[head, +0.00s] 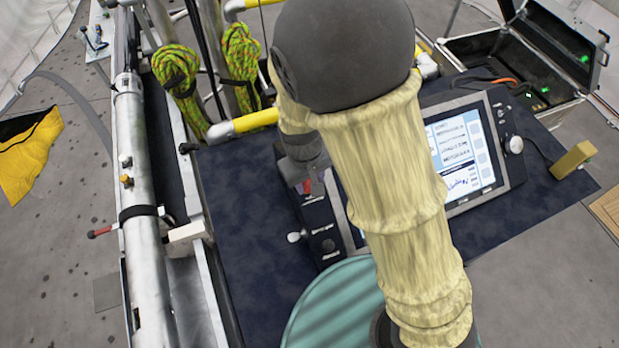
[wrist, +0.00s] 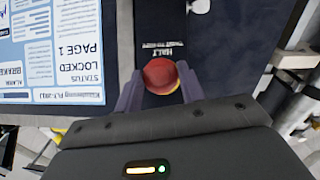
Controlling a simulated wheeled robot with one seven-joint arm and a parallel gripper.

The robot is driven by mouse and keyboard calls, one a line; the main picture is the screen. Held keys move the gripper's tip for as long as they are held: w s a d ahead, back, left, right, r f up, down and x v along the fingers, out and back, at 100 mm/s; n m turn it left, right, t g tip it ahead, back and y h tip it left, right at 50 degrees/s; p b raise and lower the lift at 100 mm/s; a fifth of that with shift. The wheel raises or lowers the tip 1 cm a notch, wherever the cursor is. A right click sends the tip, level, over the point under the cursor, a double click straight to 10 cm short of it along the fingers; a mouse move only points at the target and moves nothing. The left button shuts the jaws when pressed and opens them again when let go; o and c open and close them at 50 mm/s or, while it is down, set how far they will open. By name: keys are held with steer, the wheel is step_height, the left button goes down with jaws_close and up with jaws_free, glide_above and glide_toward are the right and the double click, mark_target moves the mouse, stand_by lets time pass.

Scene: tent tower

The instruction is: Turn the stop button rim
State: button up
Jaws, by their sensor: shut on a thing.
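The stop button (wrist: 160,74) is a round red cap with a yellowish edge, below white lettering that reads HALT in the wrist view. My gripper (wrist: 159,80) has one finger on each side of the red cap and is shut on its rim. In the head view a bit of red, the button (head: 305,187), shows at the tip of my gripper, at the left end of the control panel (head: 325,243). My arm hides most of the gripper there and the middle of the panel.
The panel's lit screen (head: 460,150) shows right of my arm. A dark cloth-covered table (head: 245,250) lies under the panel. A yellow block (head: 573,160) stands at its right edge. A metal pole (head: 145,230) runs along the left, and an open case (head: 520,75) stands at the back right.

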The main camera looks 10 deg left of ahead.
steer(key=shift+m+b, duration=0.35)
steer(key=shift+m, duration=0.05)
steer(key=m+y+b, duration=0.1)
steer(key=m+g+y+b, duration=0.1)
steer(key=b, duration=0.1)
steer(key=shift+w+d+f+m, duration=0.15)
steer(key=shift+w+d+m, duration=0.05)
steer(key=shift+m, duration=0.1)
steer(key=shift+d+m+y+b, duration=0.1)
steer(key=shift+m+y+b, duration=0.5)
steer(key=shift+m+b, duration=0.45)
steer(key=shift+g, duration=0.3)
steer(key=shift+r+m, duration=0.2)
steer(key=shift+m, duration=0.05)
steer(key=o, duration=1)
steer(key=v, duration=0.5)
steer(key=b+v, duration=0.1)
steer(key=v, duration=0.5)
steer(key=b+v, duration=0.1)
steer(key=v, duration=0.5)
steer(key=shift+s+d, duration=0.1)
steer(key=shift+d, duration=0.3)
